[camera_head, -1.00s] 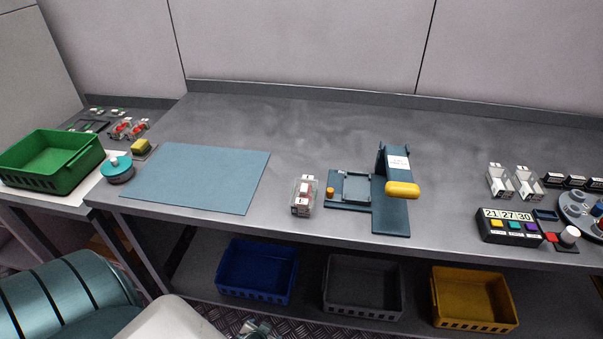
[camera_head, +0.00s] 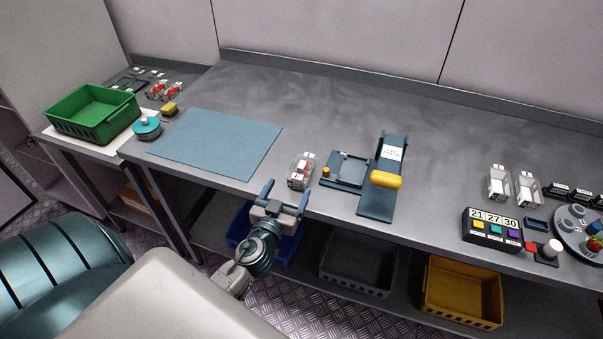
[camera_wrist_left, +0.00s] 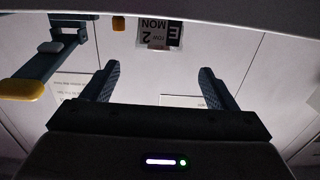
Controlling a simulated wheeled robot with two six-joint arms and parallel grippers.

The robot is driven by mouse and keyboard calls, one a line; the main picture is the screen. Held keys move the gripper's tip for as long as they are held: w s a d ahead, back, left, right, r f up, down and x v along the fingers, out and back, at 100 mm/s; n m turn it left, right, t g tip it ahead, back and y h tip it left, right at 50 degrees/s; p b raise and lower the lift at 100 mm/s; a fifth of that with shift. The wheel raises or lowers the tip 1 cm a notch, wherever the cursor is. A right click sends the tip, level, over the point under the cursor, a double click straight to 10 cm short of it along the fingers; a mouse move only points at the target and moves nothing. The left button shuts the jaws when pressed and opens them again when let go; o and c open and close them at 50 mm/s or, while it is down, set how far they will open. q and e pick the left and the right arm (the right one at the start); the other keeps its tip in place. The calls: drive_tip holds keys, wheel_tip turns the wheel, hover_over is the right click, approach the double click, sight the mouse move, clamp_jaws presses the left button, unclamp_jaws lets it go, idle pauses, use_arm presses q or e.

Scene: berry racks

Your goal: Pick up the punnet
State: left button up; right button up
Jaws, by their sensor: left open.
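A small clear punnet (camera_head: 301,171) with a white label and some red stands on the grey bench near its front edge, between the blue mat and the blue press-like device. My left gripper (camera_head: 286,188) is open and empty, just in front of the bench edge, a short way nearer and left of the punnet. In the left wrist view its two fingers (camera_wrist_left: 160,72) are spread with nothing between them. A labelled face, apparently the punnet's (camera_wrist_left: 160,35), shows beyond the fingertips there. My right gripper is not in view.
The blue device (camera_head: 376,205) with its yellow handle (camera_head: 386,180) stands close right of the punnet. The blue mat (camera_head: 215,143) is bare. A green crate (camera_head: 92,115) is far left. Blue, grey and yellow crates (camera_head: 462,292) sit below the bench. The bench behind is clear.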

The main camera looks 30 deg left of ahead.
sight(300, 170)
use_arm(q)
drive_tip(key=p+x, duration=0.2)
drive_tip(key=x, duration=0.2)
drive_tip(key=shift+w+d+r, duration=0.1)
drive_tip(key=shift+w+r, duration=0.05)
drive_tip(key=shift+w, duration=0.6)
drive_tip(key=shift+w+a+p, duration=0.3)
drive_tip(key=shift+w+p, duration=0.25)
drive_tip(key=shift+w, duration=0.05)
drive_tip(key=p+x, duration=0.1)
drive_tip(key=x, duration=0.2)
drive_tip(key=shift+w, duration=0.2)
drive_tip(key=shift+w+a+f, duration=0.15)
drive_tip(key=shift+w+f, duration=0.2)
drive_tip(key=shift+s, duration=0.1)
drive_tip(key=shift+c, duration=0.2)
drive_tip(key=c, duration=1.1)
